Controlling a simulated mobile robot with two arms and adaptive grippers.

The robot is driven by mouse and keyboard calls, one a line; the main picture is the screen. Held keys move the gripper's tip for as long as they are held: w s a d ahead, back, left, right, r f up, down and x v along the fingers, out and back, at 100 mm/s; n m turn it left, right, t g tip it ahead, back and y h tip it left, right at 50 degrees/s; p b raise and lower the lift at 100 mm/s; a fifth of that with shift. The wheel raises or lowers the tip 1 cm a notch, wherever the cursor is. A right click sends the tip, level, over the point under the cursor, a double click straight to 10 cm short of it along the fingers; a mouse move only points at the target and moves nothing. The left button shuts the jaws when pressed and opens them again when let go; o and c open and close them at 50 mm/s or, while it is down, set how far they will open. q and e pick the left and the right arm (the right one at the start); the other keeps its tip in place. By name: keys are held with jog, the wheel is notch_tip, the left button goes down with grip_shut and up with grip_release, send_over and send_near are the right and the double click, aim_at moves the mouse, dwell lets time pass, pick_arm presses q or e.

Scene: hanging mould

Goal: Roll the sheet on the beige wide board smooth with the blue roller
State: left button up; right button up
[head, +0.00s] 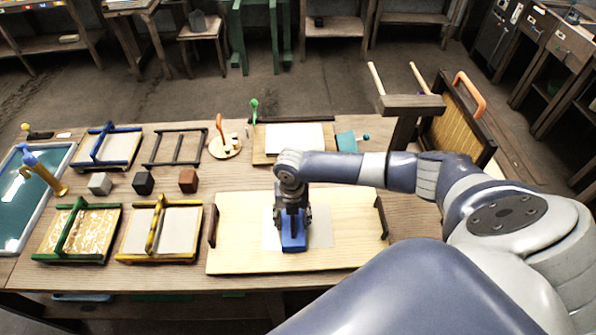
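The beige wide board (345,255) lies flat at the front middle of the table, with a dark bar at each short end. A pale, nearly white sheet (321,236) lies on its middle. My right gripper (292,220) points down over the sheet, its fingers around the top of the blue roller (294,244). The roller is over the sheet and seems to touch it; its underside is hidden. The gripper and roller cover the middle of the sheet. My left gripper is not in view.
Green-framed (52,252) and yellow-framed (128,250) trays stand left of the board. Small blocks (143,183) sit behind them. A second board with a white sheet (295,137) lies behind. A rack with a mould (458,120) stands at the back right.

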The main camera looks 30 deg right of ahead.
jog(key=shift+w+a+b, duration=0.2)
jog(key=shift+w+a, duration=0.4)
jog(key=shift+a, duration=0.4)
jog(key=shift+w+a+b, duration=0.2)
jog(key=shift+w+a, duration=0.4)
jog(key=shift+a, duration=0.4)
jog(key=shift+w+a+b, duration=0.2)
jog(key=shift+w+a, duration=0.4)
jog(key=shift+a, duration=0.4)
notch_tip(320, 180, up, 7)
jog(key=p, duration=0.6)
jog(key=shift+p, duration=0.35)
jog(key=shift+w, duration=0.1)
